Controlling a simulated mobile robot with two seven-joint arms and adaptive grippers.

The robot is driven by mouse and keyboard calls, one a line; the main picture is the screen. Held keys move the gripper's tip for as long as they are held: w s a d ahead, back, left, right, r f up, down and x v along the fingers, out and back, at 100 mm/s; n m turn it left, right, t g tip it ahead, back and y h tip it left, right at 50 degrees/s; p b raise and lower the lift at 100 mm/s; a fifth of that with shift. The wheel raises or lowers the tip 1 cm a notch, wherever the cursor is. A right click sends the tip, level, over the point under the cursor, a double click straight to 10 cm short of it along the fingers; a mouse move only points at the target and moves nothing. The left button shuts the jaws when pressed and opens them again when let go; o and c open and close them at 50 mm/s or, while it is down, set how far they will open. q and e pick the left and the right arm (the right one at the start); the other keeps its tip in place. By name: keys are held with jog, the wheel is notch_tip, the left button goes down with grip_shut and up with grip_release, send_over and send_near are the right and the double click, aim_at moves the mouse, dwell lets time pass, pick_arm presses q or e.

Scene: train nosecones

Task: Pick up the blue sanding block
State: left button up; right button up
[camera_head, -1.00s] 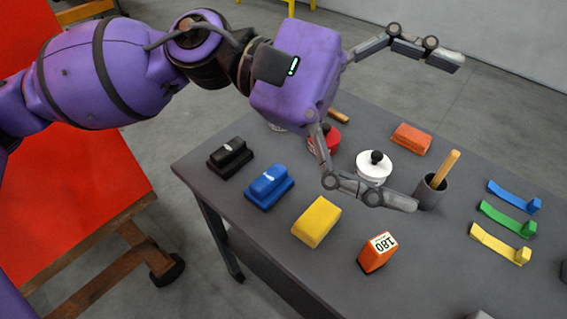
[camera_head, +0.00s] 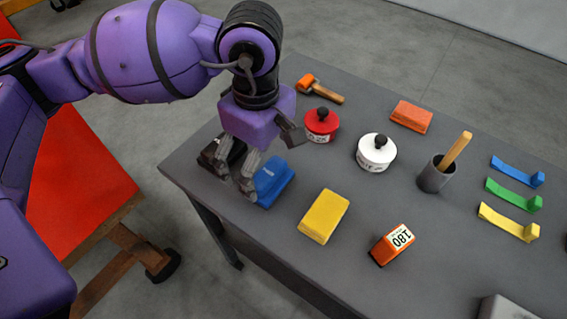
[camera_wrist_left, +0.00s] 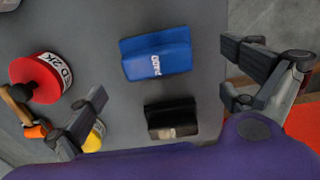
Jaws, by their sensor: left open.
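The blue sanding block (camera_head: 272,181) lies on the grey table near its left end, partly covered by my left gripper in the head view. It shows whole in the left wrist view (camera_wrist_left: 157,54), with white lettering. My left gripper (camera_head: 268,156) is open and points down above the table, over the area of the blue block and the black sanding block (camera_head: 210,158). In the left wrist view the open fingers (camera_wrist_left: 165,75) stand wide apart. The blue block lies between and ahead of them; the black block (camera_wrist_left: 171,119) is closer to the palm. Neither is gripped.
A red can (camera_head: 321,124) and white can (camera_head: 376,152) stand behind the blue block. A yellow block (camera_head: 324,216) lies to its right, with an orange 180 block (camera_head: 392,245) beyond. A roller (camera_head: 318,88) lies at the back. The table's left edge is close.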

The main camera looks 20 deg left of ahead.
aim_at(268, 172)
pick_arm(q)
jog(key=f, duration=0.3)
jog(key=shift+s+d+f, duration=0.1)
jog(key=shift+d+f, duration=0.25)
jog(key=shift+d, duration=0.05)
jog(key=shift+f, duration=0.55)
jog(key=c, duration=1.3)
